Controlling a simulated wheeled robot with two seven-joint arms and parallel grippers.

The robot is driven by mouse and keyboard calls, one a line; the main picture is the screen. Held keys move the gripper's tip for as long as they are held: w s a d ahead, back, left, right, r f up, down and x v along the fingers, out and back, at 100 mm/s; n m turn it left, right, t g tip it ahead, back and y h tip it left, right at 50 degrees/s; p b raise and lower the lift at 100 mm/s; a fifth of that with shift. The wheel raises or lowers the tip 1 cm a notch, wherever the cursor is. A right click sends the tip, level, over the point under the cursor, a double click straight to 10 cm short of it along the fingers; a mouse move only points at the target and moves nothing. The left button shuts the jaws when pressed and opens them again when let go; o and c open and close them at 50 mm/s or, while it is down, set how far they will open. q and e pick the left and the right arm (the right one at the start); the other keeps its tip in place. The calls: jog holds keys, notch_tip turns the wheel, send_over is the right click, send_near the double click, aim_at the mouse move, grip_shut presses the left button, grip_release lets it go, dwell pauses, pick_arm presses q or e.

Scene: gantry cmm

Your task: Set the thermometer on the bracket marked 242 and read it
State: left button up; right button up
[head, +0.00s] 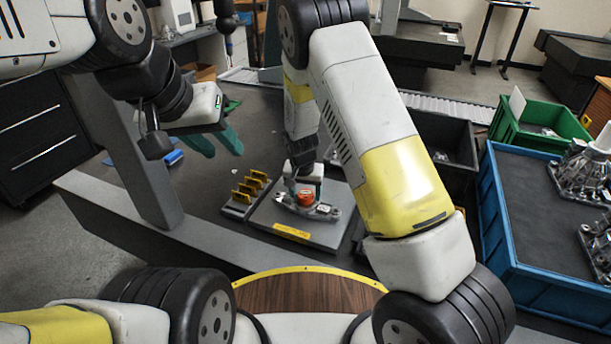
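A small orange-red object (306,196), which I take to be the thermometer, sits at a grey metal bracket (326,211) on a flat grey plate (340,235) with a yellow label on its front edge. The number on the label is too small to read. My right gripper (305,190) points down right at the orange-red object, its fingers beside it. Whether they touch or grip it is too small to tell. My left gripper (216,144), with green fingers spread apart, is empty above the dark table, back left of the plate.
A small rack with yellow holders (246,190) stands just left of the plate. A blue crate (515,255) with metal castings is at the right, with a green bin (540,125) and a black bin (445,135) behind. A grey upright (140,165) stands at left.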

jog(key=shift+r, duration=0.1)
jog(key=d+v, duration=0.1)
jog(key=v, duration=1)
jog(key=s+d+r+y, duration=0.2)
jog(key=s+d+r, duration=0.25)
jog(key=r, duration=0.45)
jog(key=s+d+r+y, duration=0.1)
jog(key=s+d+r, duration=0.4)
jog(key=r, duration=0.4)
jog(key=s+d+r+n+t, duration=0.1)
jog(key=s+r, duration=0.1)
jog(key=s, duration=0.3)
jog(key=s+d+r+n+t, duration=0.1)
jog(key=s+d+r, duration=0.1)
jog(key=s, duration=0.3)
jog(key=s+d+r+t, duration=0.1)
jog(key=s+r, duration=0.1)
jog(key=s, duration=0.3)
jog(key=shift+s+d+r+n, duration=0.15)
jog(key=shift+d+r+n, duration=0.05)
jog(key=shift+n, duration=0.2)
